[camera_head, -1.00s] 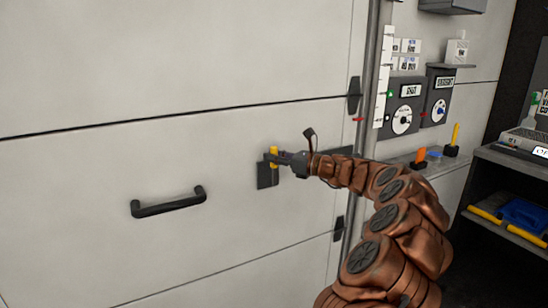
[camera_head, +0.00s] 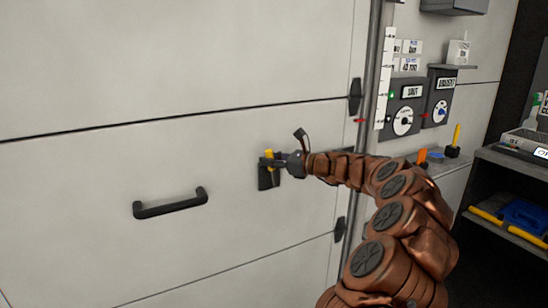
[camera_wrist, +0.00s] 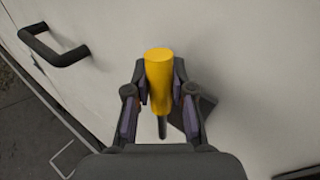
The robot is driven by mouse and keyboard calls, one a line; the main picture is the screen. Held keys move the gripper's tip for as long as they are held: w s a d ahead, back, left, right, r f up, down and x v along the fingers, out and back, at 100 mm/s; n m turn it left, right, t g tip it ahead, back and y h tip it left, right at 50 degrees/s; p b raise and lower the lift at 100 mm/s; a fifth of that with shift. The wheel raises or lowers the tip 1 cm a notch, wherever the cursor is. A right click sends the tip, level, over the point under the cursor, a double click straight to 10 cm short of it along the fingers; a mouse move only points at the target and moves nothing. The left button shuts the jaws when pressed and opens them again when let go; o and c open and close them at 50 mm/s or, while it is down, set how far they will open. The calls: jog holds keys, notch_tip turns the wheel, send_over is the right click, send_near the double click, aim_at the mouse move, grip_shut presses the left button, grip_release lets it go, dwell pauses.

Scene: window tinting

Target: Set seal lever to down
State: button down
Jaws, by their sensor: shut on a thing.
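The seal lever has a yellow grip (camera_head: 269,155) and a dark base plate (camera_head: 267,180) on the pale door panel. In the wrist view the yellow grip (camera_wrist: 160,80) stands between my two fingers, with a dark stem below it. My gripper (camera_head: 280,160) is at the lever and shut on its yellow grip; it also shows in the wrist view (camera_wrist: 159,90). In the head view my fingers hide part of the lever.
A black door handle (camera_head: 170,203) is to the left of the lever. A vertical pole (camera_head: 371,90) and control boxes with dials (camera_head: 404,118) are to the right. A dark shelf (camera_head: 510,165) with tools stands at the far right.

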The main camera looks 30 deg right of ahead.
jog(key=shift+w+a+f+n+g+h+p, duration=0.15)
jog(key=shift+a+f+n+g+h, duration=0.4)
jog(key=shift+a+f+n+h, duration=0.65)
jog(key=shift+w+a+f+n+g+h+p, duration=0.15)
jog(key=shift+a+f+n+g+h, duration=0.45)
jog(key=shift+a+f+n+h, duration=0.55)
jog(key=shift+a+f+n+g+h+p, duration=0.15)
jog(key=shift+a+f+n+g+h, duration=0.6)
jog(key=shift+a+n, duration=0.75)
jog(key=shift+f+t, duration=0.3)
jog(key=c, duration=1)
grip_release()
jog(key=shift+o, duration=0.2)
jog(key=shift+r, duration=0.1)
